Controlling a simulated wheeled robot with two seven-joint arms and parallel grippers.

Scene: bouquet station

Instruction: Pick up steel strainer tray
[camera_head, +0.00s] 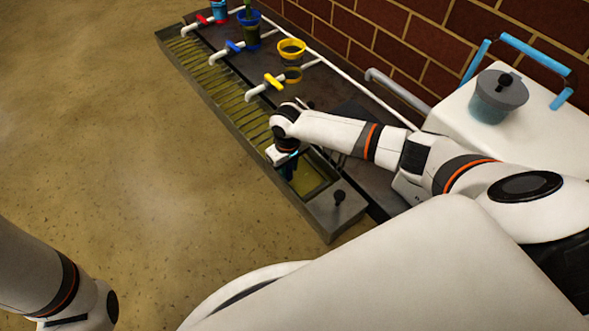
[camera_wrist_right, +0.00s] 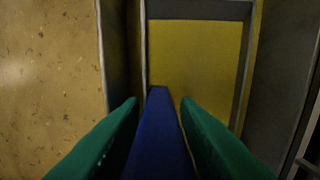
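A long grey metal trough (camera_head: 330,224) runs diagonally along the station, with a slatted section (camera_head: 205,72) and an open yellow-floored section (camera_head: 318,176) near its lower right end. I cannot tell for sure which part is the steel strainer tray. My right gripper (camera_head: 288,172) points down over the trough near the yellow section. In the right wrist view its green fingers (camera_wrist_right: 160,104) are apart, with a blue piece (camera_wrist_right: 159,140) between them, not clearly touched. A grey rectangular frame (camera_wrist_right: 200,9) around a yellow floor shows below. My left gripper is out of view.
White taps with red, blue and yellow (camera_head: 274,82) handles line the trough's back. A yellow-rimmed bucket (camera_head: 291,48) and blue buckets stand behind. A lidded pot (camera_head: 497,97) stands right. The floor at left is clear.

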